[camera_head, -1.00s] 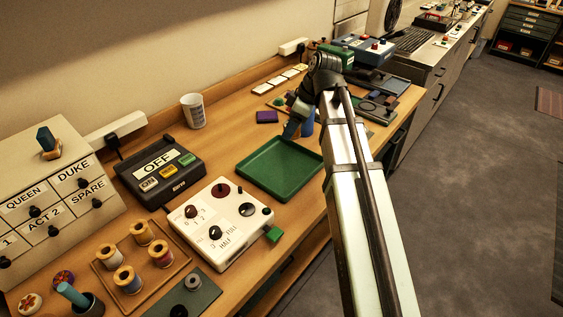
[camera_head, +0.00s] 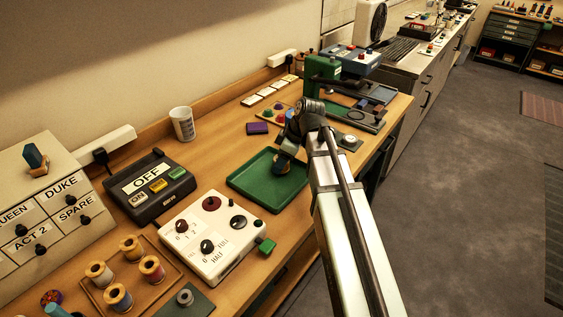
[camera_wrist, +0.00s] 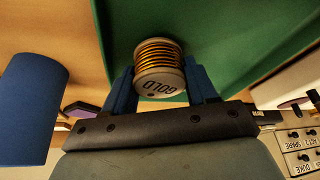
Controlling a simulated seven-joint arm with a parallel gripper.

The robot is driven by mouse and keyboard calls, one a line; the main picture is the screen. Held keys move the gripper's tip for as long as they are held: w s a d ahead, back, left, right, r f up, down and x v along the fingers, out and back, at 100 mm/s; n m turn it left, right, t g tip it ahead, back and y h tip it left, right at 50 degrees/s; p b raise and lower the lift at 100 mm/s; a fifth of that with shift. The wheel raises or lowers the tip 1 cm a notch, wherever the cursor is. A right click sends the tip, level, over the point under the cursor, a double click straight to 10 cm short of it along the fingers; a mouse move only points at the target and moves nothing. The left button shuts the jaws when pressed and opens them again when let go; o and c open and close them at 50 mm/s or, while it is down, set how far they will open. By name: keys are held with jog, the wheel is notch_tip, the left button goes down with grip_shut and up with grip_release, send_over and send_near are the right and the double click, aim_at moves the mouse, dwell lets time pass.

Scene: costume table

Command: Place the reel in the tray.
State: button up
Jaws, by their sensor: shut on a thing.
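The reel (camera_wrist: 160,68) is wound with gold thread and has a pale end cap marked GOLD. My gripper (camera_wrist: 160,84) is shut on it, with one blue finger at each side in the wrist view. The green tray (camera_head: 239,180) is a shallow rimmed square in the middle of the table; its green surface also fills the top of the wrist view (camera_wrist: 230,35). In the head view my gripper (camera_head: 284,164) is over the far right part of the tray. I cannot tell whether the reel touches the tray floor.
A white control box (camera_head: 212,235) and a black OFF switch box (camera_head: 150,188) stand left of the tray. A wooden holder (camera_head: 148,287) with several reels is at front left. A blue cylinder (camera_wrist: 30,105) is beside my gripper. A green press (camera_head: 322,82) stands behind.

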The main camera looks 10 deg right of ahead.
jog(key=shift+f, duration=0.4)
jog(key=o, duration=1.1)
jog(key=shift+f, duration=0.15)
jog(key=shift+c, duration=0.2)
jog(key=shift+r, duration=0.2)
jog(key=v, duration=1.2)
